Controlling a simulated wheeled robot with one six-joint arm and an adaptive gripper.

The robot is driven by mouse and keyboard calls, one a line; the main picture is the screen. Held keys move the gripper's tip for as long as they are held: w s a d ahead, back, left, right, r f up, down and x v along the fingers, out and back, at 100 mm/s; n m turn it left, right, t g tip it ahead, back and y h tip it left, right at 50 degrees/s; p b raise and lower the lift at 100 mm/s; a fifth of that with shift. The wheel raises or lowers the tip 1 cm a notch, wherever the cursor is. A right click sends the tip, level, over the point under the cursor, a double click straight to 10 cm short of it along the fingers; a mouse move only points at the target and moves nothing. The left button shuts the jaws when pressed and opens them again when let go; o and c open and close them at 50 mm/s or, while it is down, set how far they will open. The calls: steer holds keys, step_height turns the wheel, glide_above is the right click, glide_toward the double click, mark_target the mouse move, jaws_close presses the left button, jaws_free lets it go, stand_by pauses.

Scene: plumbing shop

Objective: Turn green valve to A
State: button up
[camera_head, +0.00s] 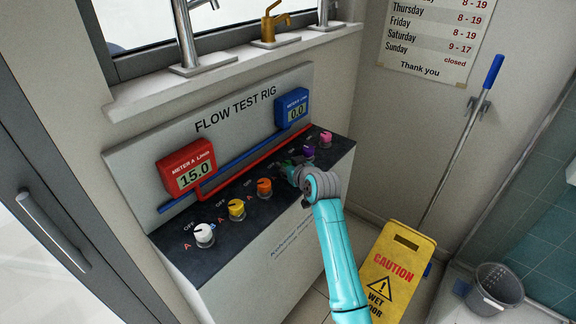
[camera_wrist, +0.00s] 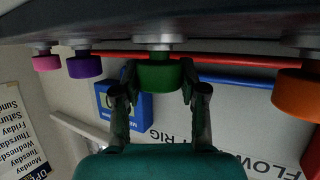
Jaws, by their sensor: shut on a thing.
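The green valve (camera_wrist: 160,76) is a round green knob under the dark panel edge in the wrist view, which is upside down. My gripper (camera_wrist: 160,86) has a finger on each side of it and is shut on it. In the head view my gripper (camera_head: 291,172) is at the panel between the orange and purple valves and hides most of the green valve. The green valve's pointer and its A mark are hidden, so its setting cannot be read. Meter A (camera_head: 187,169) is red and reads 15.0. The blue meter (camera_head: 292,108) reads 0.0.
White (camera_head: 204,235), yellow (camera_head: 236,209) and orange (camera_head: 264,187) valves stand left of my gripper. Purple (camera_head: 309,151) and pink (camera_head: 326,138) valves stand close on its right. A yellow wet-floor sign (camera_head: 396,271) and a grey bucket (camera_head: 494,290) stand on the floor at right.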

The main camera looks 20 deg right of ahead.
steer(key=shift+d+y, duration=0.1)
steer(key=shift+y, duration=0.2)
steer(key=shift+n+g+y, duration=0.3)
steer(key=shift+n+y, duration=0.3)
steer(key=shift+n, duration=0.2)
steer(key=n+g+y, duration=0.2)
steer(key=n+y, duration=0.2)
steer(key=shift+y, duration=0.3)
steer(key=n+g+y, duration=0.4)
steer(key=n+g, duration=0.1)
steer(key=n, duration=0.1)
steer(key=shift+g, duration=0.5)
steer(key=o, duration=1.2)
steer(key=shift+c, duration=0.2)
steer(key=shift+d, duration=0.1)
